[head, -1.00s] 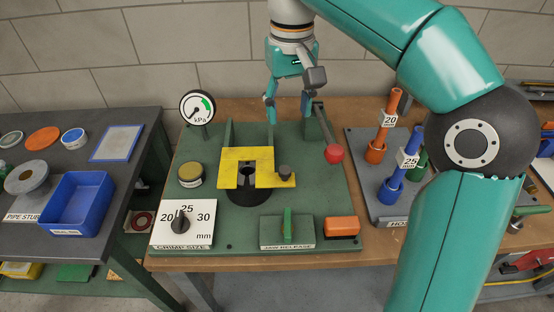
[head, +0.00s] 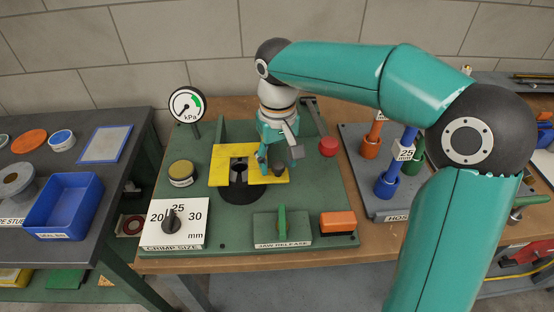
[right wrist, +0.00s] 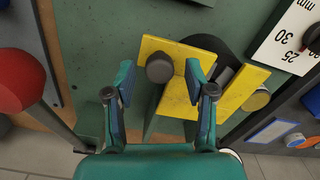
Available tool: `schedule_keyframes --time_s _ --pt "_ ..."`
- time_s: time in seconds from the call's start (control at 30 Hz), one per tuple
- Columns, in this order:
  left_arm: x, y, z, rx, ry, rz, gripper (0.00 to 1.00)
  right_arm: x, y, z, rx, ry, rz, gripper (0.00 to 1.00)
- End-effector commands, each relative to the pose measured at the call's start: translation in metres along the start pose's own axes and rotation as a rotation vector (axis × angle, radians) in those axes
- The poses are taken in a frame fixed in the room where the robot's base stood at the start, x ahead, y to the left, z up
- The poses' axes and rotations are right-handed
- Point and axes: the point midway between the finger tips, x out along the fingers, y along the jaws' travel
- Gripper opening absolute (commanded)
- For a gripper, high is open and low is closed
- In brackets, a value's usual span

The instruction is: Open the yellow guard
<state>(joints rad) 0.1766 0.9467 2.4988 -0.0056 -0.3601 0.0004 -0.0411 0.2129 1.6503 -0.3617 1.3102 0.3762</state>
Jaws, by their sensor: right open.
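The yellow guard (head: 224,164) is a flat notched plate lying over the dark round crimp head (head: 240,192) on the green machine bed. Its dark knob (head: 279,171) stands at the plate's right end. My right gripper (head: 278,157) is over that end, pointing down, open and empty. In the right wrist view, the knob (right wrist: 159,68) shows between the spread fingertips of the gripper (right wrist: 160,84), and the guard (right wrist: 180,100) lies beyond them. I cannot tell whether the fingers touch the knob. My left gripper is not in view.
A lever with a red ball (head: 328,146) stands right of the gripper. The gauge (head: 187,104), crimp size dial (head: 175,225), green jaw release lever (head: 282,224) and orange block (head: 338,222) surround the guard. A hose rack (head: 378,205) stands to the right.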

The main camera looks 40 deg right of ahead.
Motion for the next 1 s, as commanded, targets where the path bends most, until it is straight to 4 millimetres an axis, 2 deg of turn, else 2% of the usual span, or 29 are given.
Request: schedule_keyframes --time_s 0.23,0.57,0.87,1.0 --pt "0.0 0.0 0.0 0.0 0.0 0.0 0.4 0.001 0.0 0.0 0.0 0.0 0.0 0.55" --pt "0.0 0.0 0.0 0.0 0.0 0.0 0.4 0.0 0.0 0.0 -0.001 0.0 0.0 0.0" --pt "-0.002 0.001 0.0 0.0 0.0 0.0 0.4 -0.001 0.0 -0.002 0.0 -0.001 0.0 0.0" --pt "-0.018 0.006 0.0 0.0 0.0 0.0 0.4 -0.006 0.006 -0.021 0.003 -0.003 0.001 0.0"
